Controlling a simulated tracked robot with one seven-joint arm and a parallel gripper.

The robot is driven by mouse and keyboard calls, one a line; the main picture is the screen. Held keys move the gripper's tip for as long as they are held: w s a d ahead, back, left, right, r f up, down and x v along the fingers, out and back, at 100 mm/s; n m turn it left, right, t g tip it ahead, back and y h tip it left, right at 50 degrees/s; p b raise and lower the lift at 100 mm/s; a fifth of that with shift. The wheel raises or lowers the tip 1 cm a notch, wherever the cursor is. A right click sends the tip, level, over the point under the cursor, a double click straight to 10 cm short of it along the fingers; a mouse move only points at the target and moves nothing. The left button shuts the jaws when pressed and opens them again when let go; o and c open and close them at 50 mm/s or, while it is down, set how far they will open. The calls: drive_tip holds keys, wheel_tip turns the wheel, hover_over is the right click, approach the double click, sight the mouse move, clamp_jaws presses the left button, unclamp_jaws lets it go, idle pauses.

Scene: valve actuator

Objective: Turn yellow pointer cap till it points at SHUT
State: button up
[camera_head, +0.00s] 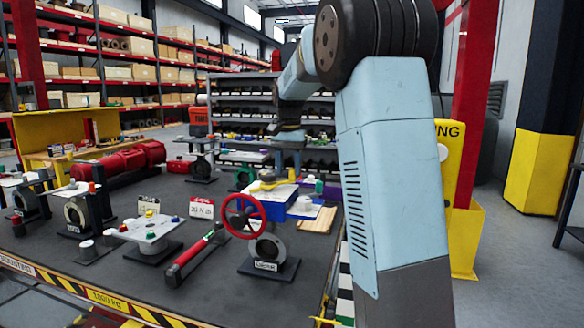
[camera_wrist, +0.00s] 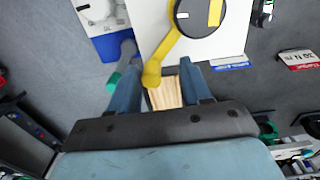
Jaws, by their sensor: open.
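In the wrist view, a yellow bar (camera_wrist: 215,12) lies on a round black dial (camera_wrist: 190,22) on a white plate (camera_wrist: 232,42). A yellow lever (camera_wrist: 165,50) runs from the dial to a rounded end close to my fingers. I cannot tell which yellow part is the pointer cap. In the head view, yellow parts (camera_head: 270,182) sit on top of a blue actuator box (camera_head: 275,208). My gripper (camera_wrist: 158,68) is open and empty, with its fingers either side of the lever's end in the picture. It hangs above the actuator in the head view (camera_head: 289,155). No SHUT mark is readable.
A red handwheel valve (camera_head: 243,216) stands in front of the blue box. A wooden block (camera_head: 318,219) lies to its right and shows below my fingers. A red torque wrench (camera_head: 195,257) and several valve stands are on the left.

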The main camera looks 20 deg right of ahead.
wheel_tip(320, 180, up, 14)
drive_tip(key=s+d, duration=0.1)
drive_tip(key=s, duration=0.1)
drive_tip(key=shift+d+f, duration=0.15)
drive_tip(key=shift+s, duration=0.15)
